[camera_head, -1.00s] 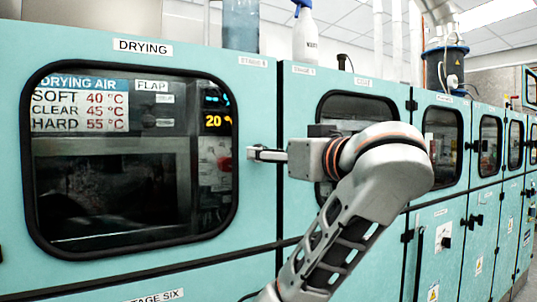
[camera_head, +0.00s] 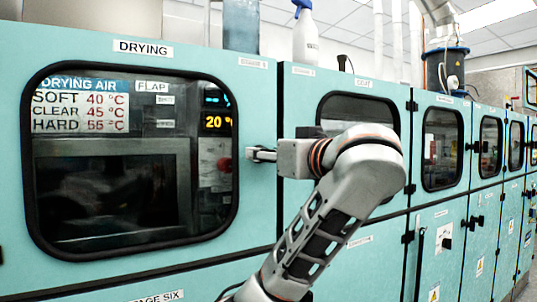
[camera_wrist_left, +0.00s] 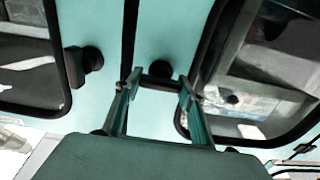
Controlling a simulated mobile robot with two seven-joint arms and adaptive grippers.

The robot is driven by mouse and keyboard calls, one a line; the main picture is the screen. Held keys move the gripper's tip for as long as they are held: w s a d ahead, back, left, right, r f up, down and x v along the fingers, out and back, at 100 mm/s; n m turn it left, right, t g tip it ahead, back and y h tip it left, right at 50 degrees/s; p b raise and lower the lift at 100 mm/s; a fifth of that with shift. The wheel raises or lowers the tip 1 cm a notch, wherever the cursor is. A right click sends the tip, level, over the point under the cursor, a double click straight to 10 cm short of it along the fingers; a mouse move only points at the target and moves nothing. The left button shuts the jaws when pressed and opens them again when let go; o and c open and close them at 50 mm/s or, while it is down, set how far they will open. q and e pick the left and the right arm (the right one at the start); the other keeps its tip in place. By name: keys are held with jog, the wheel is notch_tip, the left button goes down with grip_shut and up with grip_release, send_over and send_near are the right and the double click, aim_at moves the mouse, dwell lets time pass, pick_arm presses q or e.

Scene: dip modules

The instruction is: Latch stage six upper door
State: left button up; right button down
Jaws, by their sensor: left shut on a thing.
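The stage six upper door (camera_head: 256,105) is the teal door labelled DRYING, with a large black-rimmed window (camera_head: 110,160). It looks flush with the cabinet front; a small gap cannot be ruled out. My left gripper (camera_head: 254,154) is at its right edge, near the seam with the neighbouring door. In the left wrist view my left gripper (camera_wrist_left: 157,98) has its two fingers around a dark latch handle (camera_wrist_left: 157,80) with a round black knob on the teal face. The fingers hide part of the handle. My right gripper is not in view.
Below is a lower panel with a STAGE SIX label (camera_head: 157,297). To the right, more teal doors with black latches (camera_head: 473,146) recede along the row. The floor is barely visible.

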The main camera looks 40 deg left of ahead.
pick_arm(q)
jog(key=shift+f+m, duration=0.1)
jog(key=shift+m, duration=1)
jog(key=m, duration=0.4)
jog(key=shift+w+m, duration=0.1)
jog(key=shift+m, duration=0.2)
jog(key=m, duration=0.2)
jog(key=shift+m, duration=0.3)
jog(key=shift+m+p, duration=0.3)
jog(key=shift+m, duration=0.6)
jog(key=m, duration=0.2)
jog(key=shift+d+m+p, duration=0.1)
jog(key=shift+m+p, duration=0.25)
jog(key=shift+m, duration=0.05)
jog(key=m+p, duration=0.1)
jog(key=m, duration=0.2)
jog(key=shift+f+m, duration=0.1)
jog(key=shift+m, duration=0.3)
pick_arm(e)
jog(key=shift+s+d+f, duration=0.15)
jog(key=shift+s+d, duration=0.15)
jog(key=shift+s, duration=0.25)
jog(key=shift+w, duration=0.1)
